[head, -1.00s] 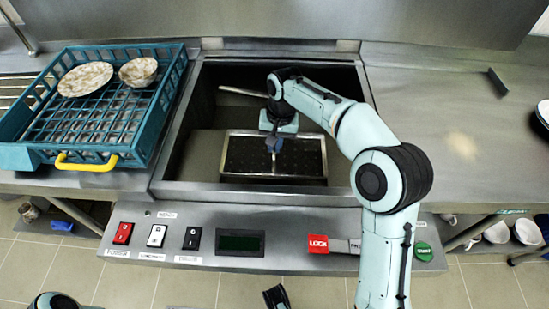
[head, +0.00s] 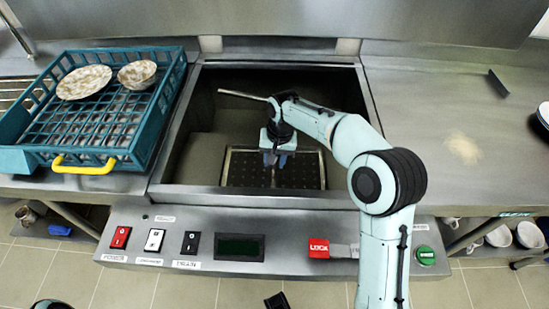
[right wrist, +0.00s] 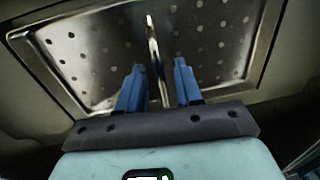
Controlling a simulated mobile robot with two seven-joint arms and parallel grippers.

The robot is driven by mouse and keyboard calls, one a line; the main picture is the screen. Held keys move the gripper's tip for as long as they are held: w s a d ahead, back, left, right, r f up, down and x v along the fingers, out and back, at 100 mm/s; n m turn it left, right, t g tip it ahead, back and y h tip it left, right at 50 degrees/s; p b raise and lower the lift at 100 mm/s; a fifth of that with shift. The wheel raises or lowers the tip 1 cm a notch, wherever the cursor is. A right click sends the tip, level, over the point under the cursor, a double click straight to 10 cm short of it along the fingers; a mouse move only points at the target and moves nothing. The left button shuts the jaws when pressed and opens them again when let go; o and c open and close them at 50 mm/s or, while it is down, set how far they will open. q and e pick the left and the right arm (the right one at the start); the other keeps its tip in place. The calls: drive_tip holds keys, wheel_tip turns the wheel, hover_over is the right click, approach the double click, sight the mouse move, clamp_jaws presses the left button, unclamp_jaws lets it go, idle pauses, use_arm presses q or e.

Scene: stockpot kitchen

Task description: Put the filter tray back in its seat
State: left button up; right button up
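The filter tray (head: 240,172), a dark perforated metal plate with a pale rim and a raised middle handle, lies low in the open basin. In the right wrist view the tray (right wrist: 90,55) looks flat, with its upright handle (right wrist: 154,55) running between my fingers. I cannot tell whether every edge is down in the seat. My right gripper (head: 278,158) is above the tray's far half; its blue fingers (right wrist: 158,88) are spread on either side of the handle, with gaps. The gripper hides part of the tray in the head view.
A pale rod (head: 241,95) sticks out inside the basin. A blue dish rack (head: 150,135) with a plate (head: 84,82) and a bowl (head: 138,73) stands left. The control panel (head: 205,265) runs along the front; the right counter (head: 430,120) is mostly clear.

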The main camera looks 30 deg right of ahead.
sight(279, 171)
drive_tip(key=shift+r, duration=0.1)
wheel_tip(279, 171, up, 12)
drive_tip(key=d+p, duration=0.1)
drive_tip(key=p, duration=0.1)
drive_tip(key=shift+s+p, duration=0.35)
idle(0.5)
